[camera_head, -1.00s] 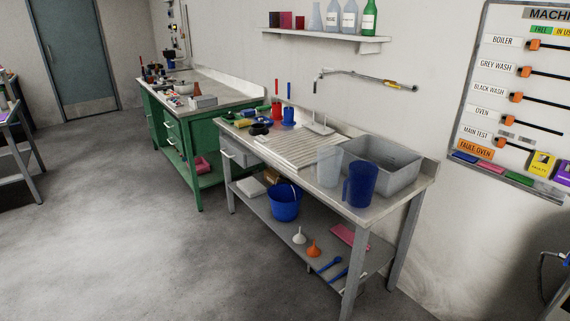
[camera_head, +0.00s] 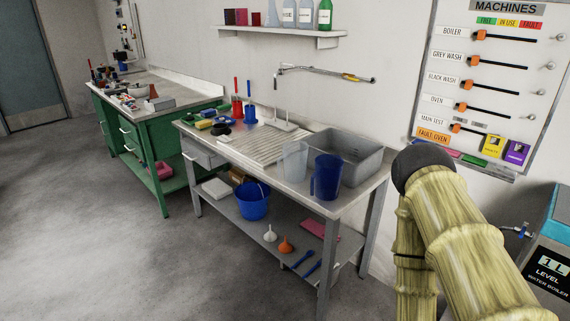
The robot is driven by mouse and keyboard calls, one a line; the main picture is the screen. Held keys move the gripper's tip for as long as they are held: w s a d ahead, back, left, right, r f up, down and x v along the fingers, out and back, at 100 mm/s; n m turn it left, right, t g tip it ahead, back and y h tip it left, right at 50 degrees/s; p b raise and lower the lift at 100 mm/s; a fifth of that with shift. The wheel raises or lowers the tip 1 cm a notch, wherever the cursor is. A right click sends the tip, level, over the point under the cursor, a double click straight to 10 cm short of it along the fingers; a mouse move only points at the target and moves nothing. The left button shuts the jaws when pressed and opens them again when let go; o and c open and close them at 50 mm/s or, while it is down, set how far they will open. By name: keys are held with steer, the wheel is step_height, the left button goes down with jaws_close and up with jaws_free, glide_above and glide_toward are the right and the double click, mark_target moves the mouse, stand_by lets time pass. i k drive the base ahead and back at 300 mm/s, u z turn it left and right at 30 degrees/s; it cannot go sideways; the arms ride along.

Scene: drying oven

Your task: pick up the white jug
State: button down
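A whitish, see-through jug (camera_head: 294,161) stands upright on the steel sink bench (camera_head: 345,203). A dark blue jug (camera_head: 326,177) stands just to its right and nearer to me, covering a little of its right side. The grey basin (camera_head: 352,160) is behind and to the right of both jugs. My arm shows at the lower right, covered in a yellowish sleeve with a dark rounded joint. My gripper is not in the picture, so I cannot see its fingers.
A ribbed drainboard (camera_head: 258,145) lies left of the jugs, and a wall tap (camera_head: 325,73) reaches out above. The lower shelf holds a blue bucket (camera_head: 252,202) and funnels. A water boiler (camera_head: 545,245) stands at the right. The floor at left is clear.

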mark_target(294, 153)
steer(key=u, duration=0.05)
steer(key=i, duration=1.2)
steer(key=z, duration=0.05)
